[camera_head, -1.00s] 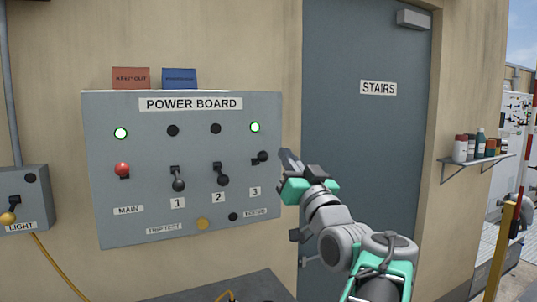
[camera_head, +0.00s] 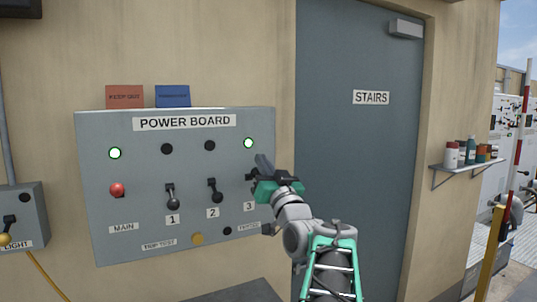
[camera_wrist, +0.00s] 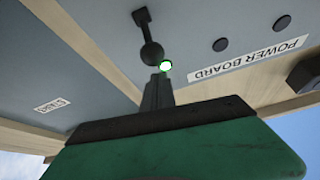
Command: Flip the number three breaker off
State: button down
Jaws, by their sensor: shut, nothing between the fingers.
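The grey power board (camera_head: 100,215) hangs on the wall. The number three breaker is a black lever with a ball knob (camera_wrist: 152,54), seen close in the wrist view; in the head view my gripper mostly hides it. Its lever leans up, and the lamp above it (camera_head: 248,143) glows green. The number 1 (camera_head: 172,198) and number 2 (camera_head: 214,193) levers point down, with dark lamps above. My gripper (camera_head: 264,164) is shut and empty at the number three breaker. Its fingertips (camera_wrist: 158,80) are close to the knob; I cannot tell whether they touch it.
The red-knobbed main lever (camera_head: 117,190) is at the board's left, under a lit green lamp. A yellow button (camera_head: 197,239) sits low on the board. A light switch box (camera_head: 20,210) is far left. The stairs door (camera_head: 355,170) and a bottle shelf (camera_head: 465,166) are right.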

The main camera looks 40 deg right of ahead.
jog(key=shift+a+f, duration=0.15)
jog(key=shift+f, duration=0.5)
jog(key=shift+f, duration=0.15)
